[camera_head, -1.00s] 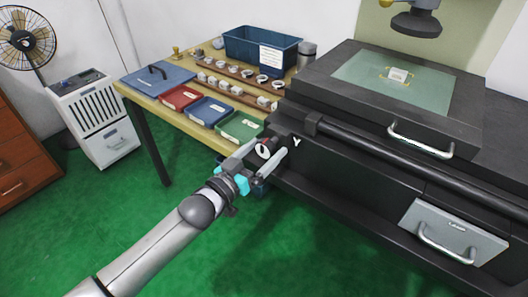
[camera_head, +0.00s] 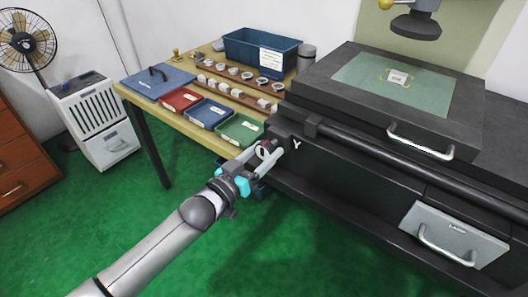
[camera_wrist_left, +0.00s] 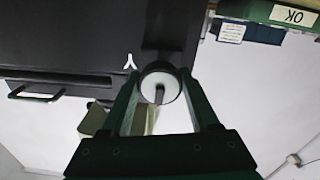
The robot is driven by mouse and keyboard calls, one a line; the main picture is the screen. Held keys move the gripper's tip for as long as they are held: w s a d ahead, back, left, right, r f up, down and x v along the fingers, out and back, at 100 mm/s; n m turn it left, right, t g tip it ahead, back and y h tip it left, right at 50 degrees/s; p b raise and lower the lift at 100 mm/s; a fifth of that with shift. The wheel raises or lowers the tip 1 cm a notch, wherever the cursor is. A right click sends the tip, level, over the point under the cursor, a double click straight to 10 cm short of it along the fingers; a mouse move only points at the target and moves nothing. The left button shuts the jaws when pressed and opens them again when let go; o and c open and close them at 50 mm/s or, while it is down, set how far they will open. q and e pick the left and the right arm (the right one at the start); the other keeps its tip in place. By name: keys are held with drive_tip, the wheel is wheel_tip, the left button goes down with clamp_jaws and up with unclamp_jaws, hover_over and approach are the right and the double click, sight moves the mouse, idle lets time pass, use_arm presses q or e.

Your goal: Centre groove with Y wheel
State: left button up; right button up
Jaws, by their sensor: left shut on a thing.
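The Y wheel (camera_head: 265,151) is a round knob with a pale face on the front left of the dark machine, beside a white letter Y (camera_head: 297,145). My left gripper (camera_head: 267,154) is shut on it, one finger on each side. In the left wrist view the wheel (camera_wrist_left: 160,84) sits between the fingertips, with a dark handle pin on its face. A small pale part (camera_head: 397,77) lies on the machine's greenish glass stage (camera_head: 428,92), with yellow marks around it. Its groove is too small to make out. My right gripper is not in view.
Left of the machine, a wooden table (camera_head: 143,101) carries red (camera_head: 181,100), blue (camera_head: 209,112) and green (camera_head: 240,128) trays, several rings on racks and a large blue bin (camera_head: 250,50). A long dark rail (camera_head: 400,163) and a drawer handle (camera_head: 445,245) front the machine.

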use_arm(q)
drive_tip(key=shift+c, duration=0.8)
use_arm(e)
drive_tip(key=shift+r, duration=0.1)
use_arm(q)
drive_tip(key=m+p, duration=0.2)
drive_tip(key=m, duration=0.1)
drive_tip(key=shift+m, duration=0.4)
drive_tip(key=shift+m+p, duration=0.45)
drive_tip(key=shift+m, duration=0.25)
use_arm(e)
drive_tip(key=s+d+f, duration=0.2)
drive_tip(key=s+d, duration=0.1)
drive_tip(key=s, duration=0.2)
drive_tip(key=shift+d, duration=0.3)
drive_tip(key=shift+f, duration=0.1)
use_arm(q)
drive_tip(key=o, duration=1.4)
drive_tip(key=shift+c, duration=0.2)
